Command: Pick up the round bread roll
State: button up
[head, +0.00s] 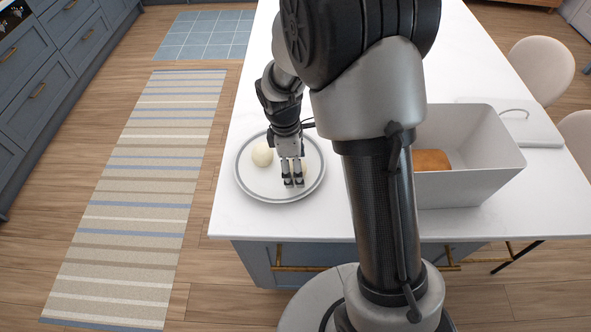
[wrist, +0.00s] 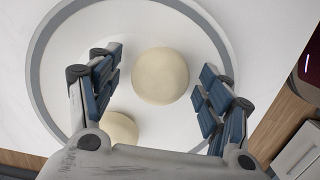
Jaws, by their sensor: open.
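Two pale, round, roll-like balls lie on a round plate with a grey rim (head: 244,181). One pale ball (head: 262,154) shows clearly in the head view, left of my gripper (head: 293,183). The other is mostly hidden behind the fingers there. In the wrist view, one pale ball (wrist: 160,75) lies between my open fingers, with a gap on each side. The second pale ball (wrist: 118,130) is nearer my palm, partly covered by the gripper. My gripper is open, points down over the plate and holds nothing. I cannot tell its height above the ball.
A white open bin (head: 470,186) stands on the right of the white counter (head: 475,222), with a brown, loaf-like thing (head: 432,160) inside. A pale flat board with a handle (head: 535,125) lies beyond it. My arm hides the middle of the counter.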

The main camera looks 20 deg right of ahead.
jog(key=shift+r, duration=0.1)
jog(key=shift+c, duration=0.4)
jog(key=c, duration=1.1)
jog(key=shift+o, duration=0.2)
